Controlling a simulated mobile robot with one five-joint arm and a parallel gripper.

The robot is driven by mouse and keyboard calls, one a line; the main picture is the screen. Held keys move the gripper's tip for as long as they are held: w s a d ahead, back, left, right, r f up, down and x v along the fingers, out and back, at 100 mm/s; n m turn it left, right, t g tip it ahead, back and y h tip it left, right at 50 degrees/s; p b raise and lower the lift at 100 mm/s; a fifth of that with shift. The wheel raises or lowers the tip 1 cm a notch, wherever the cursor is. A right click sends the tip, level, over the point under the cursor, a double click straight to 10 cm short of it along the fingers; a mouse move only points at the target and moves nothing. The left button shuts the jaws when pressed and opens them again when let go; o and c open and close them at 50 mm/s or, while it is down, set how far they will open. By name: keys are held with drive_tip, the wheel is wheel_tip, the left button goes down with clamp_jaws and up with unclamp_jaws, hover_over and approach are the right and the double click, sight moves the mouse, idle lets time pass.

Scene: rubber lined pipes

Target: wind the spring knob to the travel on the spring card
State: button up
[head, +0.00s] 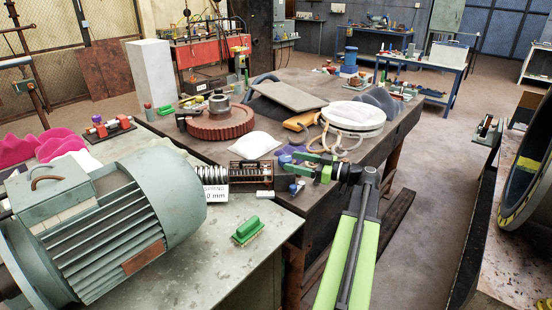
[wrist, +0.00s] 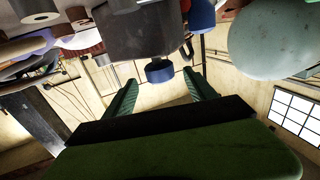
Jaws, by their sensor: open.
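The spring unit (head: 238,174), a dark coil with a reddish-brown frame at its right end, lies near the table's front edge. The white spring card (head: 215,194) stands in front of it; "0 mm" shows, the rest is partly hidden or too small to read. My green gripper (head: 285,165) is open, just right of the unit, its fingers pointing left. In the wrist view, a short blue round knob (wrist: 160,71) under a grey block lies ahead between the open fingers (wrist: 164,82), apparently untouched. A small blue piece (head: 298,187) shows below my gripper in the head view; I cannot tell if it is the knob.
A large grey-green motor (head: 115,222) fills the left front. A green brush (head: 247,230) lies on the front bench. A white block (head: 265,194) is beside the card. A brown gear (head: 220,123), a cream pad (head: 255,145) and a round white-topped drum (head: 353,115) stand behind.

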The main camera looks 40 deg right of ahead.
sight(277, 167)
drive_tip(key=x, duration=0.7)
drive_tip(key=shift+w+a, duration=0.1)
drive_tip(key=shift+w, duration=0.05)
drive_tip(key=c, duration=1.4)
drive_tip(key=shift+a+m+t+h, duration=0.1)
drive_tip(key=shift+m+t+h, duration=0.2)
drive_tip(key=shift+m+h, duration=0.45)
drive_tip(key=shift+w+d+m+t+h, duration=0.15)
drive_tip(key=shift+d+m+h, duration=0.2)
drive_tip(key=shift+h, duration=0.45)
drive_tip(key=shift+s+d+m+t+h, duration=0.15)
drive_tip(key=shift+m+h, duration=0.25)
drive_tip(key=shift+h, duration=0.35)
drive_tip(key=shift+w, duration=0.1)
drive_tip(key=o, duration=1.4)
